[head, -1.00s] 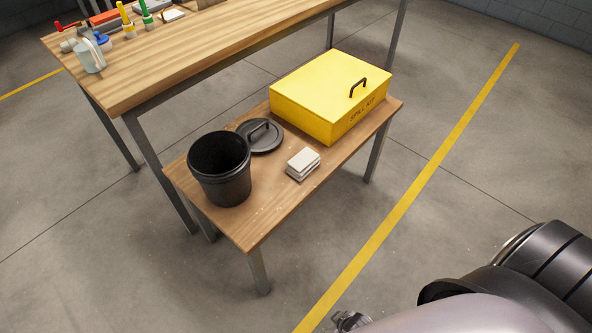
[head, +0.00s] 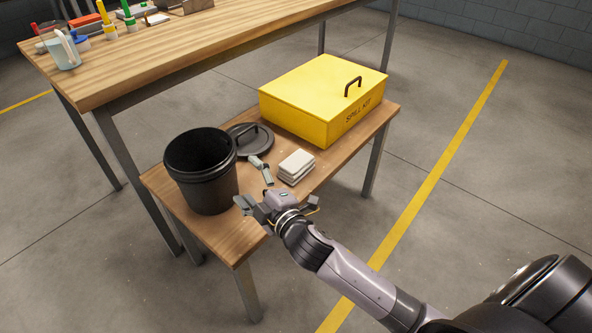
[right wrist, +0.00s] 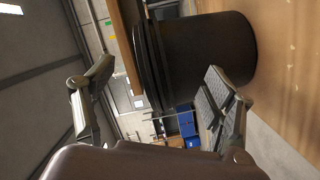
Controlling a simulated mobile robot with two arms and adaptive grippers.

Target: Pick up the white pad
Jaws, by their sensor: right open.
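A small stack of white pads (head: 297,164) lies on the low wooden table, in front of the yellow box. My right gripper (head: 254,186) is open and empty, above the table's front part, just left of and nearer than the pads. One of its fingers shows close beside the stack; I cannot tell the exact gap. In the right wrist view the open fingers (right wrist: 158,80) point toward the black bucket, and the pads do not show there. My left gripper is not in view.
A black open bucket (head: 201,180) stands close left of my right gripper. Its black lid (head: 250,139) lies behind, partly covered by the bucket. The yellow spill kit box (head: 322,98) fills the back right of the low table (head: 210,232). A taller workbench (head: 170,62) stands behind.

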